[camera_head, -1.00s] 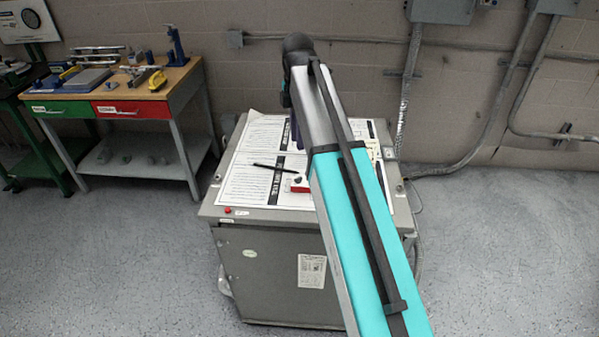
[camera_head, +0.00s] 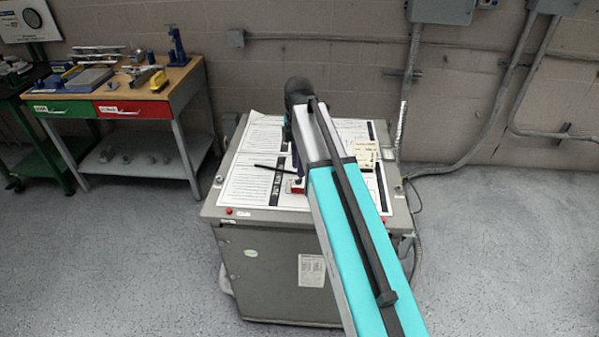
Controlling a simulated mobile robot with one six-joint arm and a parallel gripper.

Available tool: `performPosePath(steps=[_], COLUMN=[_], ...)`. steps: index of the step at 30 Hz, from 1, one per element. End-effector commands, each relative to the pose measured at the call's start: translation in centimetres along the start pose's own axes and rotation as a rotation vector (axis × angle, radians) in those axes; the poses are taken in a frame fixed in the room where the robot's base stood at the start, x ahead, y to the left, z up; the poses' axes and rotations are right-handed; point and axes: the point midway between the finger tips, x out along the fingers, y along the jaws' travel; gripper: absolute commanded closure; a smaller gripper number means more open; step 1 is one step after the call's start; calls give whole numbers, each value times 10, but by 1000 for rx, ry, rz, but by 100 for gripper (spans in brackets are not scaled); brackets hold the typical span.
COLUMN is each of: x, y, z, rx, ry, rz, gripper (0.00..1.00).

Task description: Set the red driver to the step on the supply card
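The grey transformer cabinet (camera_head: 262,258) stands in the middle with printed sheets (camera_head: 246,185) spread on its top. A small red object (camera_head: 297,186), possibly the red driver, shows on the sheets beside my arm, partly hidden by it. A yellowish card (camera_head: 367,153) lies at the right of the top, next to my arm; whether it is the supply card I cannot tell, and no print on it is readable. My arm reaches over the cabinet top. My gripper is hidden behind the arm, near the red object, so its fingers cannot be seen.
A black pen-like stick (camera_head: 276,169) lies on the sheets. A workbench (camera_head: 80,97) with green and red drawers and several tools stands at the back left. Conduits (camera_head: 480,150) run along the wall at right. The floor (camera_head: 500,260) at right is clear.

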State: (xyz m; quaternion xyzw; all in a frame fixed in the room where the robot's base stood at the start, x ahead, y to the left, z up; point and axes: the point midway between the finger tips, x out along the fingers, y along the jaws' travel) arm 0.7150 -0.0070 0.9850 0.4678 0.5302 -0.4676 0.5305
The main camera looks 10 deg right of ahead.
Motion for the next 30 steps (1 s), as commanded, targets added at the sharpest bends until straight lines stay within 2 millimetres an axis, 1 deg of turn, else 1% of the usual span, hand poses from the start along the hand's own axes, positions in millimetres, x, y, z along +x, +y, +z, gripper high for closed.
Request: performPosePath(steps=[6, 12, 17, 24, 25, 29, 30], x=[22, 36, 40, 40, 40, 40, 40], y=[-1, -1, -1, 0, 0, -1, -1], z=[0, 1, 1, 1, 1, 1, 1], rx=[1, 1, 1, 2, 2, 2, 2], ry=[0, 0, 0, 0, 0, 0, 0], rz=[-2, -1, -1, 0, 0, 0, 0], gripper=[74, 74, 74, 74, 75, 97, 100])
